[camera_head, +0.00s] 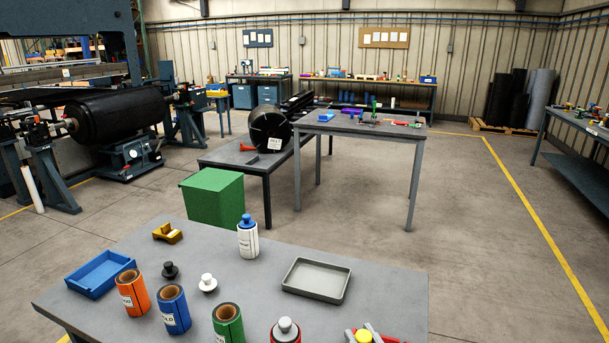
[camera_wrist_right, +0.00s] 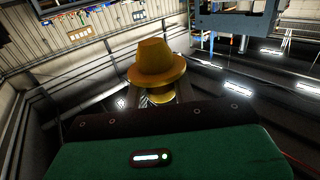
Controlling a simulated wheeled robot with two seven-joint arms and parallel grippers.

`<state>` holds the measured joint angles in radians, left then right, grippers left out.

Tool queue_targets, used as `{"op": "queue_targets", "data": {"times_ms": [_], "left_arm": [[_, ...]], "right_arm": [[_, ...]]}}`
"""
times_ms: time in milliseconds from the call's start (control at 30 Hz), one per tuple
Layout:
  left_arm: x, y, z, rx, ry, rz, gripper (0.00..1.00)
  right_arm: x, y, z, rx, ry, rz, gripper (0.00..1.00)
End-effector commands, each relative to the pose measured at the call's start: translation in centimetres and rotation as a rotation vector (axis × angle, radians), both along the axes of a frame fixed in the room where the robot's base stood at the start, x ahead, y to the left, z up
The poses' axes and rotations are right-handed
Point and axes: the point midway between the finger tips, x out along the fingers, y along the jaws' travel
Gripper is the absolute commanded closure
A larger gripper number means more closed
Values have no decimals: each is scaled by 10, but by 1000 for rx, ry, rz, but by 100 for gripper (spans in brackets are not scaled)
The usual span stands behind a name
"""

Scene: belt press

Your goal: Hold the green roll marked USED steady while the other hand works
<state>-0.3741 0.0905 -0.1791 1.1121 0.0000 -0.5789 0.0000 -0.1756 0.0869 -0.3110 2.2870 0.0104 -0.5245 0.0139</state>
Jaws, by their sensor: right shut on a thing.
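The green roll (camera_head: 228,325) stands upright on the near grey table (camera_head: 380,275), cut off by the bottom edge of the head view. Its top is open and hollow; its label is only partly in view and I cannot read it. My right gripper (camera_head: 363,334) is at the bottom edge, to the right of the green roll and apart from it. It is shut on a yellow stopper, which also shows in the right wrist view (camera_wrist_right: 156,66) with a wide flange and a narrower top. My left gripper is not in view.
An orange roll (camera_head: 131,293) and a blue roll (camera_head: 174,310) stand left of the green one. Black (camera_head: 170,270) and white (camera_head: 208,283) stoppers, a white bottle (camera_head: 248,240), a blue tray (camera_head: 100,274) and a grey tray (camera_head: 316,280) are behind. A grey-capped red container (camera_head: 286,330) stands between.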

Motion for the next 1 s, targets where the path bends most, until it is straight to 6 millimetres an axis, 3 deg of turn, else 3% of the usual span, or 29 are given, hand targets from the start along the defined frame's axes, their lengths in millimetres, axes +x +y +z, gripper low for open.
{"op": "queue_targets", "data": {"times_ms": [200,433,600,1000], "left_arm": [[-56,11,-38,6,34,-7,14],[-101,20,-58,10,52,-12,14],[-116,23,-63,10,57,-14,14],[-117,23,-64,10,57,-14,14]], "right_arm": [[-22,-51,-27,1,7,-168,100],[-45,-90,-49,2,2,-288,100],[-53,-102,-55,0,0,-323,100],[-54,-104,-56,1,-1,-327,100]]}}
